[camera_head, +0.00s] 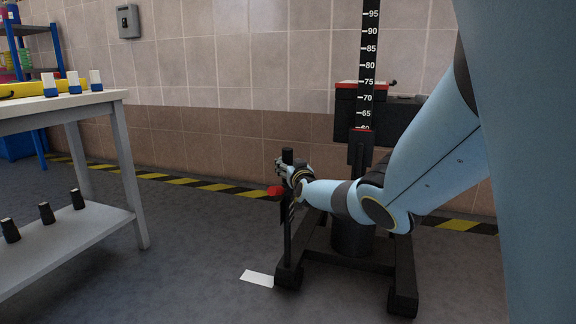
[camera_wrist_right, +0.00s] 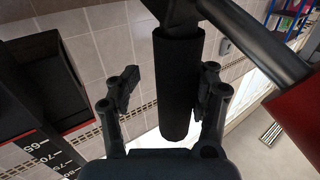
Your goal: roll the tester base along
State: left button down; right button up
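The tester base (camera_head: 403,276) is a black wheeled frame on the grey floor. A dark column with a white-marked scale (camera_head: 368,60) rises from it. At its left end stands a thin black post (camera_head: 287,215) with a red part (camera_head: 275,191) beside it. My right gripper (camera_head: 284,168) is at the top of this post. In the right wrist view a black cylindrical grip (camera_wrist_right: 178,85) lies between the two fingers of my right gripper (camera_wrist_right: 165,95). A gap shows on the left finger's side; contact on the right is unclear. My left gripper is out of view.
A white-topped table (camera_head: 60,100) with a lower shelf (camera_head: 60,245) stands at the left, holding small blue-white and black pieces. A white card (camera_head: 257,278) lies on the floor by the base. A yellow-black stripe (camera_head: 220,187) runs before the wall. Open floor lies between table and base.

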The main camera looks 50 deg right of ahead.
jog(key=shift+o, duration=0.7)
jog(key=shift+s+d+f, duration=0.1)
jog(key=shift+s+f, duration=0.05)
jog(key=shift+w+a, duration=0.2)
jog(key=v, duration=1.2)
